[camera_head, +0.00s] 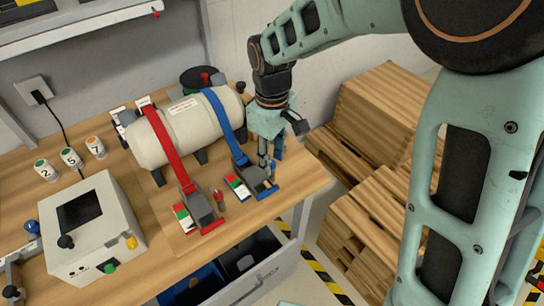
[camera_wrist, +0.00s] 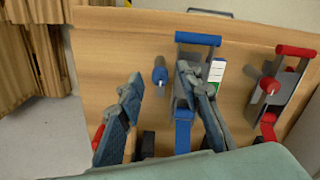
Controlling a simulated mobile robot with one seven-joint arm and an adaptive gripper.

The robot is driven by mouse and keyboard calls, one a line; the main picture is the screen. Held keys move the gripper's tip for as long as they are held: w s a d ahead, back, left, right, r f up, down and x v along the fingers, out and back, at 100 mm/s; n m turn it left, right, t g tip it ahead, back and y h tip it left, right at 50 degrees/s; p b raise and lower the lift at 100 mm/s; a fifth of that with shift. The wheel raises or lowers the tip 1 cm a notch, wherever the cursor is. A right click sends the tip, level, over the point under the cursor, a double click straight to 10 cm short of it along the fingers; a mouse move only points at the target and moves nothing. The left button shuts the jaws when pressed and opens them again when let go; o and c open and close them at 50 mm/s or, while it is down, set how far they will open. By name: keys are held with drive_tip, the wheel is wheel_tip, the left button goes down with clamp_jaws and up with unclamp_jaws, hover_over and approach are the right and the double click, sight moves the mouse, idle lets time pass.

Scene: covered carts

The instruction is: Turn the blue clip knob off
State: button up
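The blue clip (camera_head: 258,183) sits at the end of the blue strap (camera_head: 222,118) on a white tank, near the table's front right edge. In the wrist view the blue clip (camera_wrist: 197,40) has a blue front bar and a grey lever. My gripper (camera_head: 268,168) points down beside the clip. In the wrist view my gripper (camera_wrist: 160,80) is open, one finger on each side of the knob, with gaps. The right finger partly covers the clip. In the head view I cannot make out the knob.
The red clip (camera_head: 205,210) and its red knob (camera_head: 218,194) are left of the blue clip. A white box with buttons (camera_head: 95,215) stands at left. An open drawer (camera_head: 235,270) is below the table edge. Wooden crates (camera_head: 375,130) stand to the right.

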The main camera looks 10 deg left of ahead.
sight(272, 162)
drive_tip(key=shift+r, duration=0.1)
wheel_tip(272, 162, up, 12)
idle(0.4)
idle(0.3)
